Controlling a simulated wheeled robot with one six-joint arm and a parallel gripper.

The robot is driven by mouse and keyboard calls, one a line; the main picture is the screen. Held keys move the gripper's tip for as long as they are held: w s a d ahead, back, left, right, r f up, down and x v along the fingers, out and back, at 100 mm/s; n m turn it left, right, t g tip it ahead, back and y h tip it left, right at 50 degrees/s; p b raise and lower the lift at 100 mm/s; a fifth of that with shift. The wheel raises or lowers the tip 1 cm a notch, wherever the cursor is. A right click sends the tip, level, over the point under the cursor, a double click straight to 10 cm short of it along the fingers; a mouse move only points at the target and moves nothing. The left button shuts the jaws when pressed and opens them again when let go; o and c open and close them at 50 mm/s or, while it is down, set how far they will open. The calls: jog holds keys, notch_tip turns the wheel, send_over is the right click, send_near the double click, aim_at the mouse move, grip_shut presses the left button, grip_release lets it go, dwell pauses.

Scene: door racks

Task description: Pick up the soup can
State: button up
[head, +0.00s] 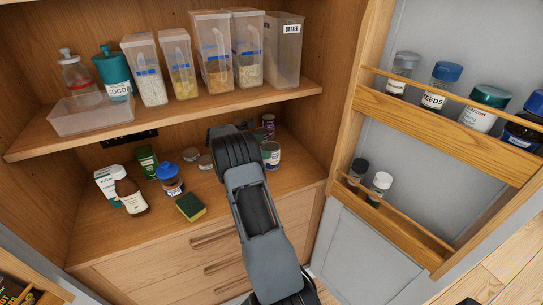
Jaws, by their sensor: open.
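Several cans stand at the right of the lower cupboard shelf, just right of my arm's dark end. The nearest is a can with a pale label (271,155). Behind it are another can (262,135) and a purplish one (268,121). I cannot read the labels, so I cannot tell which is the soup can. My gripper (234,146) is at the dark far end of my arm, over the lower shelf and left of these cans. It is open, its fingertips are not clearly seen, and no object shows in it.
Left on the lower shelf stand a brown bottle (130,195), a blue-capped jar (170,180), a green box (147,160) and a sponge (190,207). The upper shelf (200,110) overhangs, holding tall containers. The open door (350,240) with jar racks stands right.

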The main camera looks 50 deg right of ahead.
aim_at(272, 149)
jog(key=p+x, duration=0.1)
jog(key=x, duration=0.3)
jog(key=shift+s+f, duration=0.1)
jog(key=shift+s, duration=0.05)
jog(key=shift+c, duration=0.3)
jog(key=c, duration=1)
jog(key=shift+c, duration=0.6)
